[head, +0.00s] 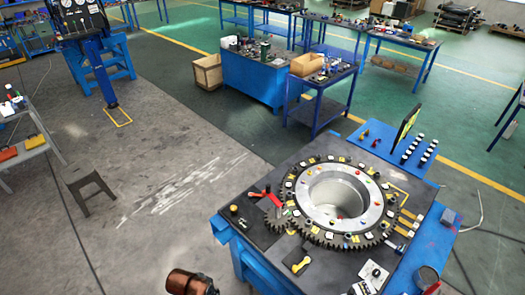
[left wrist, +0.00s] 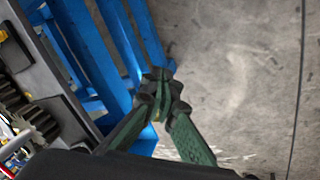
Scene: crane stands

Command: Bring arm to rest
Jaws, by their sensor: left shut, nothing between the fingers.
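My left gripper (left wrist: 160,88) shows in the left wrist view with its green fingers shut and their dark tips together. Nothing is held between them. It is beside the blue frame of the crane stand (left wrist: 118,50), over the grey floor. I cannot tell from this view whether it touches the frame. In the head view the left gripper's fingers cannot be made out. My right gripper is in neither view.
The stand's dark top (head: 262,185) carries a large toothed ring (head: 318,232) and several small parts. Open concrete floor (head: 150,150) lies to its left, with a small dark stool (head: 88,187). Blue workbenches (head: 255,75) stand behind.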

